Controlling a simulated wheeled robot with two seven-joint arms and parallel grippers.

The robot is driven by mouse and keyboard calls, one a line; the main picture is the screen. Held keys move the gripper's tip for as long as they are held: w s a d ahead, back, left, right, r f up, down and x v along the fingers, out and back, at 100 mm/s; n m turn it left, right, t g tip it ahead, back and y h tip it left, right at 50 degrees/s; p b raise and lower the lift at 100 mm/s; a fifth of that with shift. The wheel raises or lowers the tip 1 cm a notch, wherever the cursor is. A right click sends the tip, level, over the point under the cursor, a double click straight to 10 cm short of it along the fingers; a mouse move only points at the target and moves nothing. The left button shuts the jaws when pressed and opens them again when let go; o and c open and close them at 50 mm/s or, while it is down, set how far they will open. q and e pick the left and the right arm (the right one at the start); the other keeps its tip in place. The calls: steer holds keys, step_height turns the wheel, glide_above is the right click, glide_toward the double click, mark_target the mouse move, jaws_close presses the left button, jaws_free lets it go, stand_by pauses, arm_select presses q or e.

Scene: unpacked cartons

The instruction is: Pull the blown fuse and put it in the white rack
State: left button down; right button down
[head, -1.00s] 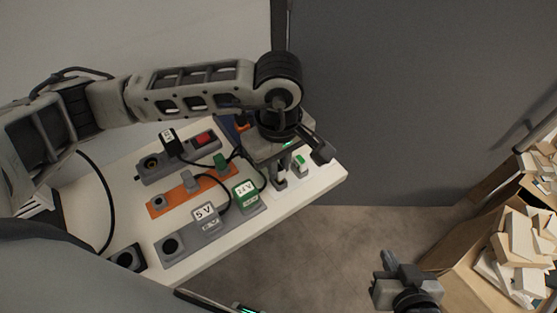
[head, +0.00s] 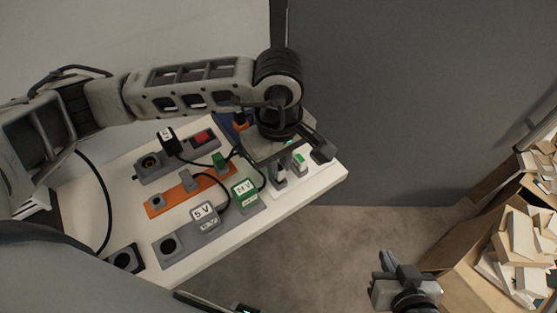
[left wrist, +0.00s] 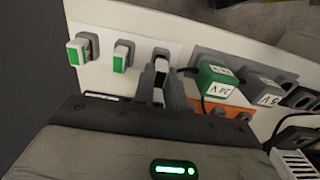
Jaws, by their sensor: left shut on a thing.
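My left gripper (head: 281,170) is over the white fuse board (head: 315,179) at the table's right end. In the left wrist view its fingers (left wrist: 160,92) are shut on a fuse (left wrist: 161,66) with a white body and a dark end. The fuse is at a grey socket (left wrist: 160,52); I cannot tell how deep it sits. Two fuses with green faces, one outer (left wrist: 78,51) and one nearer (left wrist: 121,58), sit in grey sockets beside it. My right gripper (head: 388,264) hangs away from the table, at lower right; its fingertips are unclear. I cannot identify a separate white rack.
A green 24 V plug (head: 245,190) and a grey 5 V plug (head: 204,215) with cables stand close to my left gripper. An orange strip (head: 170,201) and a grey strip with a red switch (head: 203,137) lie behind. Cartons (head: 520,240) fill the far right.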

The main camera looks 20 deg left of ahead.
arm_select(q)
steer(key=shift+b, duration=0.4)
arm_select(e)
steer(key=shift+f, duration=0.25)
arm_select(q)
steer(key=shift+f+b, duration=0.45)
steer(key=shift+b, duration=0.25)
arm_select(e)
steer(key=shift+f, duration=0.35)
stand_by(0.5)
arm_select(q)
steer(key=shift+b, duration=0.45)
arm_select(e)
steer(key=shift+f, duration=0.25)
